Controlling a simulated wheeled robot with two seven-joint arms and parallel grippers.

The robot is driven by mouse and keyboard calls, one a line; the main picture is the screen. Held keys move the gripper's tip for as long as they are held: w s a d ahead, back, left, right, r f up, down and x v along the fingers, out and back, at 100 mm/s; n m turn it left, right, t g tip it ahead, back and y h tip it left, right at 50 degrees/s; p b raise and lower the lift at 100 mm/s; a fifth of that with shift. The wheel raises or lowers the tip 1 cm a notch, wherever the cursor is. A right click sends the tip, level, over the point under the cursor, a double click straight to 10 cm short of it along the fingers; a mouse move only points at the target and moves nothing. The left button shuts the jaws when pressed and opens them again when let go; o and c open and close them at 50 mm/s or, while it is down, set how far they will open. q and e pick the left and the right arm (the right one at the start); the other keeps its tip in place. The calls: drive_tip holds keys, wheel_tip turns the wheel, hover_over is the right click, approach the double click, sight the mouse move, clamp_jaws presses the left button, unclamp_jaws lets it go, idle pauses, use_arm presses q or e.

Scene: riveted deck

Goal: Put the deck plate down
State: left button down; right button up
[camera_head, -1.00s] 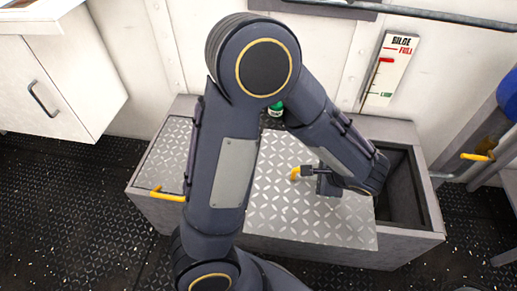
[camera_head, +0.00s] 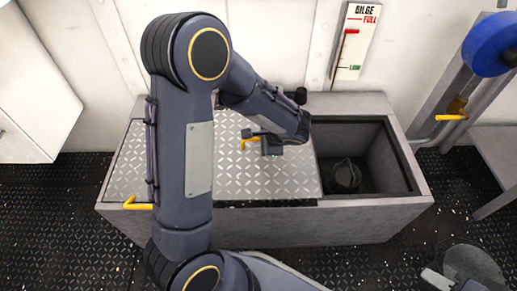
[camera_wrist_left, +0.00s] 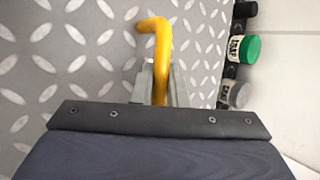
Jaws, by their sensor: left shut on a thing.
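The deck plate (camera_head: 262,178) is silver diamond tread with a yellow bent handle (camera_head: 247,152). It covers the middle of the grey box and stops at the left edge of the open bay. A dark strip shows along its front edge; I cannot tell whether it rests fully flat. My left gripper (camera_head: 262,143) is shut on the handle. In the left wrist view, the handle (camera_wrist_left: 153,40) rises between my fingers (camera_wrist_left: 162,85) over the tread surface. A second tread plate (camera_head: 128,165) with a yellow handle (camera_head: 137,205) lies at left, partly behind my arm. My right gripper is not visible.
The open bay (camera_head: 385,165) at right holds a dark round object (camera_head: 344,174). A bilge gauge (camera_head: 354,42) hangs on the wall behind. Jars with a green lid (camera_wrist_left: 244,50) and a grey lid (camera_wrist_left: 238,95) stand beside the plate. White cabinet (camera_head: 35,90) at left.

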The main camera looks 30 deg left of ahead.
use_arm(q)
drive_tip(key=shift+x, duration=0.75)
drive_tip(key=shift+w+a+f+b, duration=0.15)
drive_tip(key=shift+f+b, duration=0.35)
drive_tip(key=shift+f, duration=0.35)
drive_tip(key=shift+w+a+f+b, duration=0.1)
drive_tip(key=shift+w+f+b, duration=0.1)
drive_tip(key=shift+f+b, duration=0.5)
drive_tip(key=shift+f, duration=0.3)
drive_tip(key=c, duration=1.4)
unclamp_jaws()
drive_tip(key=shift+f, duration=0.1)
drive_tip(key=shift+c, duration=0.2)
